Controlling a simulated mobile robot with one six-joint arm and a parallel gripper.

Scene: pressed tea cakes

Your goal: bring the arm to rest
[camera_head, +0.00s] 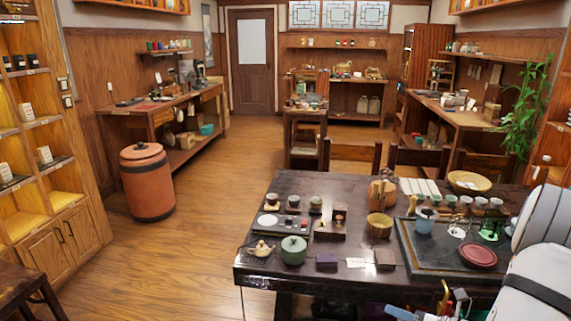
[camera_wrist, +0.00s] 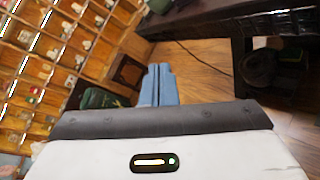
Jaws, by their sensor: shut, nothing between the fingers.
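My gripper (camera_wrist: 160,72) shows in the wrist view as two blue fingers pressed side by side. It is shut and empty, with nothing held between the fingers. It points out over open wooden floor (camera_wrist: 205,62), beside a shelf with small items and apart from the dark table. In the head view, my white and grey arm fills the lower right corner, close to the right front of the dark table (camera_head: 335,267). A small blue part at the bottom edge of that view may be my fingers, but I cannot tell.
The dark table carries a green jar (camera_head: 293,250), a dark tray (camera_head: 420,262) with a red dish (camera_head: 478,254), and several cups. A lit shelf (camera_head: 35,130) lines the left wall. A round lidded barrel (camera_head: 147,185) stands near it. The middle floor (camera_head: 215,215) is clear.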

